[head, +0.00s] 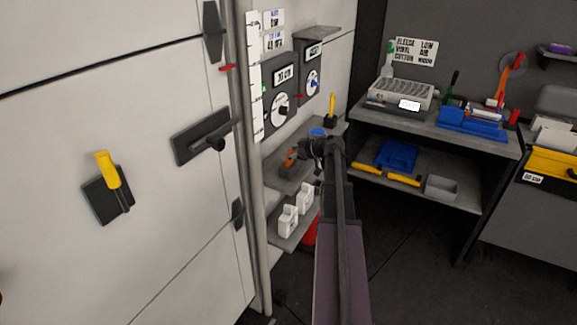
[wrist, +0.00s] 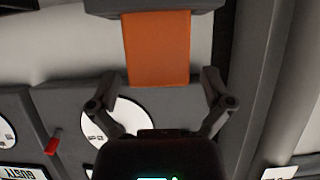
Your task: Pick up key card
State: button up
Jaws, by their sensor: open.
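A flat orange rectangle (wrist: 156,48), which looks like the key card, is ahead of my gripper (wrist: 160,84) in the wrist view. Its near end lies in the gap between the spread fingers, with space on both sides. The far end meets a dark grey block. No writing shows on it. In the head view, an orange piece (head: 290,158) shows just left of my gripper (head: 306,150), by the wall shelf. My gripper is open and holds nothing. My arm hides part of the shelf.
Dial panels (head: 281,103) hang on the wall above the grey shelf (head: 275,178). White bottles (head: 288,221) stand on the lower shelf. A workbench (head: 440,132) at right carries a white tray (head: 405,92) and blue tool (head: 470,119). Dark floor (head: 410,260) between is clear.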

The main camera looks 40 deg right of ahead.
dwell(0.4)
jog(key=c, duration=1.1)
jog(key=shift+r, duration=0.1)
notch_tip(320, 180, up, 10)
jog(key=p, duration=1)
